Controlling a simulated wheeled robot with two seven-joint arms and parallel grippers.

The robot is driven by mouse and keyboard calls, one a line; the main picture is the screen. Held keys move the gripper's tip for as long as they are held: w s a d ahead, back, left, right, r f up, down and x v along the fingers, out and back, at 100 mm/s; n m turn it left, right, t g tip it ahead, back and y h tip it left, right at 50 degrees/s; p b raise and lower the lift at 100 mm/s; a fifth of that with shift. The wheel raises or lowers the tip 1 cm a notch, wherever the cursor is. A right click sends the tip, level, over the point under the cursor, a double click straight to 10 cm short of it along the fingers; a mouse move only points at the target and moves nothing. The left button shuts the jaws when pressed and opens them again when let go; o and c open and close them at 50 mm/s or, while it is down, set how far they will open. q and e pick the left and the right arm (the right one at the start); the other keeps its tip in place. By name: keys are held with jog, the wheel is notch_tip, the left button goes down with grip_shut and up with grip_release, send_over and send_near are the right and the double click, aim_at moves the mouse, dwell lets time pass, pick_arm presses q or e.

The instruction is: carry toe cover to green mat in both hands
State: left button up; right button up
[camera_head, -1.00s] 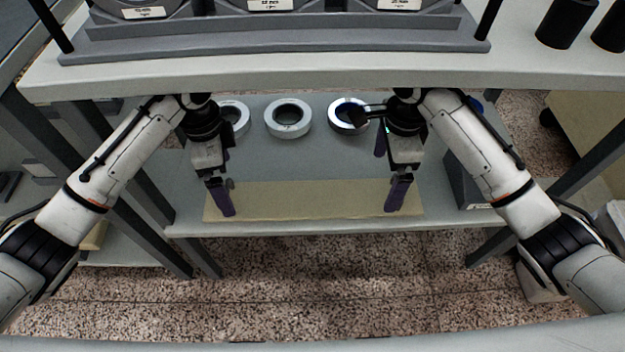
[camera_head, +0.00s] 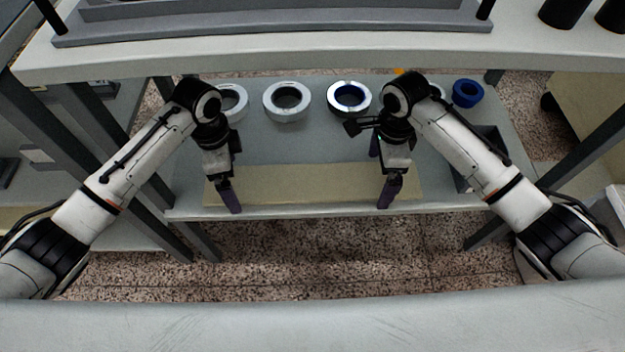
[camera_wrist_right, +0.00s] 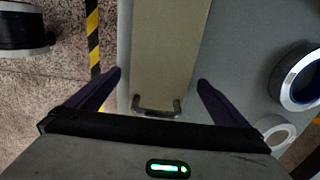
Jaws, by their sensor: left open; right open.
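The toe cover appears to be the long beige panel (camera_head: 305,185) lying flat along the front of the lower grey shelf. In the right wrist view the panel (camera_wrist_right: 168,50) runs away from me, with a dark bar handle (camera_wrist_right: 157,109) at its near end. My left gripper (camera_head: 228,190) is open over the panel's left end; one finger is mostly hidden. My right gripper (camera_head: 384,172) is open over the right end. In the wrist view its fingers (camera_wrist_right: 160,77) are spread on either side of the panel, apart from the handle. No green mat is visible.
Several ring-shaped spools, including a white one (camera_head: 287,101) and a blue-cored one (camera_head: 349,98), sit behind the panel. A blue ring (camera_head: 467,93) and a dark grey bin (camera_head: 482,160) are at right. The upper tabletop (camera_head: 300,62) overhangs the back. Speckled floor lies in front.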

pick_arm(q)
jog(key=shift+f, duration=0.25)
pick_arm(e)
jog(key=shift+f, duration=0.25)
